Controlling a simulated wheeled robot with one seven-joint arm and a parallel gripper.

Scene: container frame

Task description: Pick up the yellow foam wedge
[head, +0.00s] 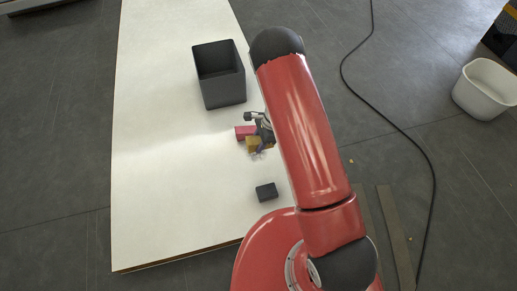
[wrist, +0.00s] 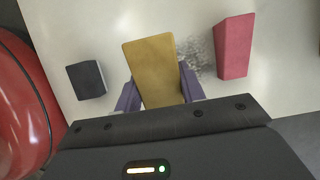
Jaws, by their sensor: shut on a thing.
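The yellow foam wedge (wrist: 151,68) stands out in the wrist view between the two purple-grey fingers of my gripper (wrist: 158,88). The fingers press on its left and right sides, so my gripper is shut on it. In the head view the yellow wedge (head: 252,144) shows as a small patch beside my gripper (head: 260,149), partly hidden by the gripper and arm. I cannot tell whether the wedge touches the table or is lifted.
A pink block (wrist: 234,47) lies right of the wedge in the wrist view. A black block (wrist: 86,80) lies left. A dark open bin (head: 220,93) stands farther back on the white table (head: 165,170). The table's left half is clear. A white tub (head: 484,92) is on the floor.

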